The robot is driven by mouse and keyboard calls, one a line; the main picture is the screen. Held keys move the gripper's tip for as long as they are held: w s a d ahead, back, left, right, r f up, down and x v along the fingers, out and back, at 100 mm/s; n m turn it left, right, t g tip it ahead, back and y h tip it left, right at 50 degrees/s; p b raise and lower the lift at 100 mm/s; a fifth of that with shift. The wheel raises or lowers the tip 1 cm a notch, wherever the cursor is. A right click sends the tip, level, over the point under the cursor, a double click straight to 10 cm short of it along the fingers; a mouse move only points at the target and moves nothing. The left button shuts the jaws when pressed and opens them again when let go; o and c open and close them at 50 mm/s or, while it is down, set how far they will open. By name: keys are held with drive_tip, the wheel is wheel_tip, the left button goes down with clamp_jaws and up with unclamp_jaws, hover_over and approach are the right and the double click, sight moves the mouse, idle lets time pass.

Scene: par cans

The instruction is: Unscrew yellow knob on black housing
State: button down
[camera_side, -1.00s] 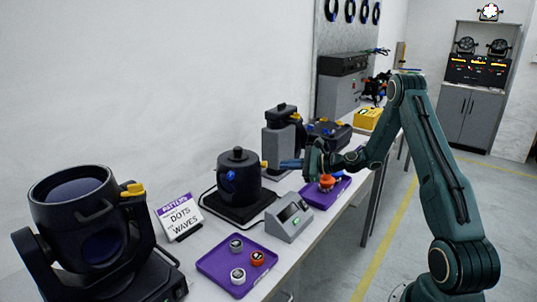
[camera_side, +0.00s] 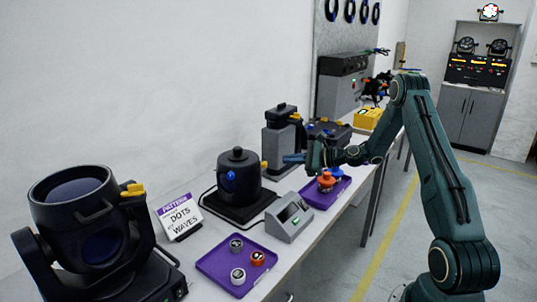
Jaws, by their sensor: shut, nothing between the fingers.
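A black cylindrical housing (camera_side: 238,172) stands on a dark base near the wall side of the bench. A small yellow knob (camera_side: 264,166) sticks out of its right side, and a blue knob (camera_side: 230,176) shows on its front. My gripper (camera_side: 286,159) is shut and empty, its blue fingers pointing left. In this view its tips are a little right of and above the yellow knob, with a small gap between; depth is hard to judge. Another yellow knob (camera_side: 133,190) sits on the large black lamp (camera_side: 85,215) at the left front.
A grey console (camera_side: 289,222) stands before the housing. A purple tray (camera_side: 220,270) with round lens pieces lies nearer, and another purple tray (camera_side: 333,190) with orange pieces lies under my gripper. A grey-black fixture (camera_side: 283,135) stands behind. A sign (camera_side: 180,214) stands left.

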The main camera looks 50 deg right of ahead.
drive_tip(key=w+a, duration=0.2)
drive_tip(key=w, duration=0.3)
drive_tip(key=shift+w+a, duration=0.35)
drive_tip(key=shift+w, duration=0.05)
drive_tip(key=shift+f, duration=0.35)
idle(1.0)
drive_tip(key=shift+s+a+f, duration=0.35)
drive_tip(key=shift+a+f, duration=0.25)
drive_tip(key=shift+a, duration=0.1)
idle(0.9)
drive_tip(key=shift+s+a+r, duration=0.1)
drive_tip(key=shift+a+r, duration=0.05)
drive_tip(key=shift+r, duration=0.05)
drive_tip(key=shift+a+r, duration=0.1)
drive_tip(key=shift+r, duration=0.05)
idle(0.3)
drive_tip(key=f+v, duration=0.1)
drive_tip(key=v, duration=0.5)
drive_tip(key=shift+d, duration=0.35)
